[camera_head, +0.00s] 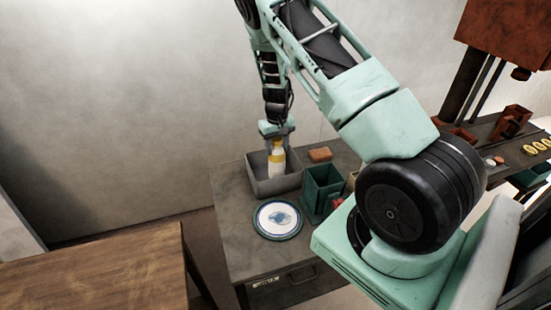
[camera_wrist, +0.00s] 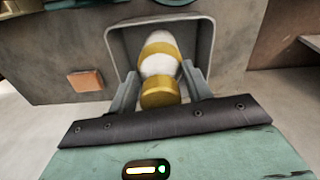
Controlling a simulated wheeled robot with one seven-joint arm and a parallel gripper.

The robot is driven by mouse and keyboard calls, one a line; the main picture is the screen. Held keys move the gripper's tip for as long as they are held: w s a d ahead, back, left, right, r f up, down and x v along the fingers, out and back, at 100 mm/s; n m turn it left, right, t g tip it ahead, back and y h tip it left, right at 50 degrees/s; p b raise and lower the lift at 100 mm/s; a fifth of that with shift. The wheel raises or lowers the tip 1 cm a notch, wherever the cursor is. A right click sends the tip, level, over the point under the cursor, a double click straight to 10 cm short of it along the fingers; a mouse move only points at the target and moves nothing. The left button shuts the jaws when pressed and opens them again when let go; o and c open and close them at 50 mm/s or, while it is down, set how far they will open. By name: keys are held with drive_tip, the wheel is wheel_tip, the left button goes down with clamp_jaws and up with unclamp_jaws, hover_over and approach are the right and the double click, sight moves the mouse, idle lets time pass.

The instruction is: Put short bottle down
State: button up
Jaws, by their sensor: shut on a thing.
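The short bottle (camera_wrist: 158,62) is white with yellow bands. My gripper (camera_wrist: 158,92) is shut on it, one finger on each side near its yellow top. In the head view the bottle (camera_head: 277,160) hangs upright below my gripper (camera_head: 277,137), over or inside a grey open bin (camera_head: 289,186) on the table. The wrist view shows the bin (camera_wrist: 208,50) around the bottle's far part. The bottle's base is hidden by the bin's front wall in the head view, so I cannot tell if it touches the floor.
A blue and white plate (camera_head: 278,220) lies in front of the bin on the grey table (camera_head: 238,258). A green open box (camera_head: 322,184) stands right of the bin. An orange-brown block (camera_head: 320,154) lies behind; it also shows in the wrist view (camera_wrist: 86,80). A wooden table (camera_head: 100,275) is at left.

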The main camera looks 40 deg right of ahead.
sight(277, 156)
wheel_tip(277, 156, down, 4)
drive_tip(key=shift+f+p, duration=0.25)
drive_tip(key=shift+p, duration=0.45)
drive_tip(key=shift+f, duration=0.2)
drive_tip(key=shift+f, duration=0.2)
drive_tip(key=o, duration=1)
drive_tip(key=shift+o, duration=0.2)
drive_tip(key=shift+r, duration=0.15)
